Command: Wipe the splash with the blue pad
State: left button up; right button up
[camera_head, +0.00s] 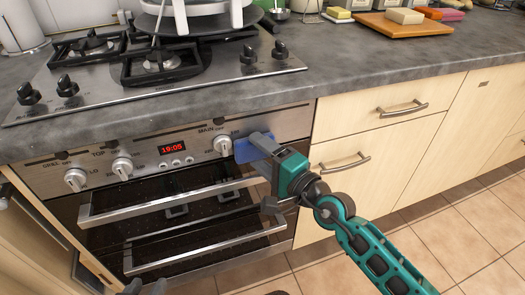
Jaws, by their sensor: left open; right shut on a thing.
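The blue pad (243,155) is held by my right gripper (262,146), which is shut on it. I cannot make out a splash; the pad and gripper cover part of the oven front. My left gripper (146,288) shows only as dark tips at the bottom edge, below the oven handles. It is open and away from the pad.
The oven (190,262) has protruding knobs and two bar handles. Above it are the hob (105,88) and grey counter (375,58). A wooden board (392,27) with colored blocks lies at the back right. Drawers (372,122) with handles are right of the oven.

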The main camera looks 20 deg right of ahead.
aim_at(251, 153)
jog(key=s, duration=0.3)
jog(key=shift+s+d+p, duration=0.1)
jog(key=shift+s+p, duration=0.2)
jog(key=shift+p, duration=0.1)
jog(key=shift+s, duration=1.05)
jog(key=shift+s, duration=0.15)
jog(key=shift+s+d+p, duration=0.1)
jog(key=shift+s+p, duration=0.25)
jog(key=shift+s, duration=1)
